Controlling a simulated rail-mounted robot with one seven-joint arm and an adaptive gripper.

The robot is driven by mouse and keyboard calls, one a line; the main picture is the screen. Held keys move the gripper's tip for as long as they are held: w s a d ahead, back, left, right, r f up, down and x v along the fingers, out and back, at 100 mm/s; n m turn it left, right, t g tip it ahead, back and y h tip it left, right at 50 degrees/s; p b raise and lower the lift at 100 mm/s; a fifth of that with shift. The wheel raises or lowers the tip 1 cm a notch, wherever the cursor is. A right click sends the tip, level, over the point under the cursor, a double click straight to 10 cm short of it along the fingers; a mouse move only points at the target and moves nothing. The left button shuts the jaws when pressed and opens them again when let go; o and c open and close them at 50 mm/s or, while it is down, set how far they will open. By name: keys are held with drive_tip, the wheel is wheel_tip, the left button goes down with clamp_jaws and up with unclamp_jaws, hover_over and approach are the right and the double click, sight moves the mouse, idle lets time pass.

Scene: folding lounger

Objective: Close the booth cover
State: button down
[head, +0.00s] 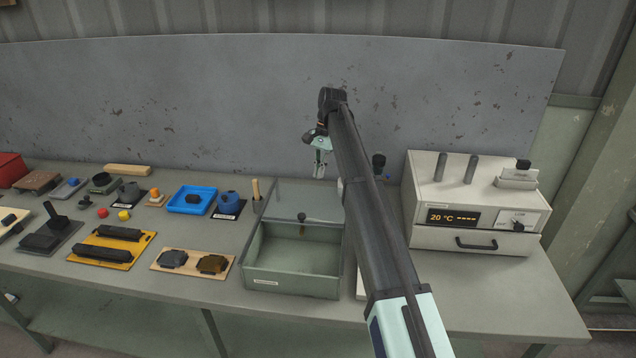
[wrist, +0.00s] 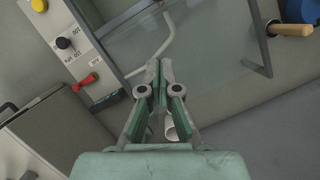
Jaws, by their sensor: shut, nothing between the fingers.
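The booth (head: 292,283) is a grey-green box on the bench with its front part open at the top. A clear cover pane (head: 305,195) with a dark frame stands over its back part; its exact tilt is hard to tell. A tan wooden handle (head: 256,190) sticks up at the booth's left side. In the wrist view, the handle (wrist: 292,29) juts from the dark frame (wrist: 258,40) at upper right. My gripper (head: 319,172) is shut and empty, above the back of the booth, and apart from the handle. It also shows in the wrist view (wrist: 161,75).
A control panel (wrist: 70,50) with knobs and a red lever (wrist: 83,82) lies left in the wrist view. A white instrument (head: 475,205) stands to the right. Blue tray (head: 191,200) and several small parts lie left. My arm hides the booth's right side.

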drive_tip(key=p, duration=0.3)
approach(305, 220)
drive_tip(key=f, duration=0.1)
drive_tip(key=w+f, duration=0.1)
drive_tip(key=w+d+f, duration=0.1)
drive_tip(key=shift+d+f, duration=0.1)
drive_tip(key=shift+f, duration=0.15)
drive_tip(key=shift+s+a+p, duration=0.15)
drive_tip(key=shift+s+a, duration=0.2)
drive_tip(key=shift+s, duration=0.2)
drive_tip(key=shift+s+a+p, duration=0.15)
drive_tip(key=shift+s+a, duration=0.15)
drive_tip(key=shift+s, duration=0.25)
drive_tip(key=shift+s+a+f, duration=0.3)
drive_tip(key=shift+s+a, duration=0.1)
drive_tip(key=shift+s, duration=0.1)
